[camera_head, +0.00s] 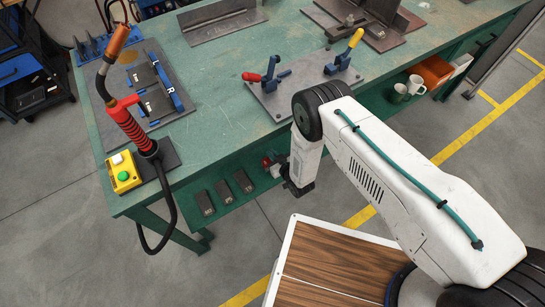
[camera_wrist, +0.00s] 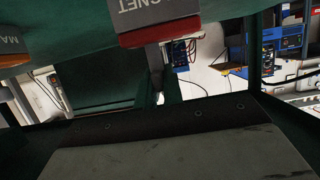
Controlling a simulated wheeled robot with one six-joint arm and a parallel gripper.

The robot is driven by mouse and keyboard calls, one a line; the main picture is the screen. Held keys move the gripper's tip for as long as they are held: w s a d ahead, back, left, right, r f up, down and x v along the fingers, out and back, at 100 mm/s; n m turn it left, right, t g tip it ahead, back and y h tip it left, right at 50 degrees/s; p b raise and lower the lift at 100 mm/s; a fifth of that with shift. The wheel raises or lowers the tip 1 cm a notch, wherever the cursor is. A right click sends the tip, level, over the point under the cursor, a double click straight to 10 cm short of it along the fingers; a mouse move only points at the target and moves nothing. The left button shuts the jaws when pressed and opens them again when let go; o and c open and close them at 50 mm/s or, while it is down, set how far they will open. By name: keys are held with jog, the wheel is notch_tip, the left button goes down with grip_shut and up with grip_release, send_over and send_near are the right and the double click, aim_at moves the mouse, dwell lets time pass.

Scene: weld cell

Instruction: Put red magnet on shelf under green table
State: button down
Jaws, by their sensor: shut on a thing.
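The red magnet (camera_wrist: 160,36) has a grey face with white lettering and shows at the top centre of the wrist view, upside down. My gripper (camera_head: 277,170) is shut on it, low at the front of the green table (camera_head: 215,110). A small red part of the magnet (camera_head: 266,161) shows beside the gripper in the head view. I cannot tell whether the magnet touches the shelf. The fingers are mostly hidden in the head view.
Several dark blocks (camera_head: 224,192) lie on the shelf left of my gripper. An orange-sided block (camera_wrist: 12,42) marked "MA" shows at the wrist view's left. Two mugs (camera_head: 408,89) and an orange bin (camera_head: 431,70) stand to the right. The tabletop carries a clamp plate (camera_head: 300,88) above my gripper.

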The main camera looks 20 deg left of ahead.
jog(key=shift+f, duration=1)
jog(key=c, duration=1.5)
grip_release()
jog(key=shift+f, duration=0.15)
jog(key=shift+d, duration=0.1)
jog(key=v, duration=1.2)
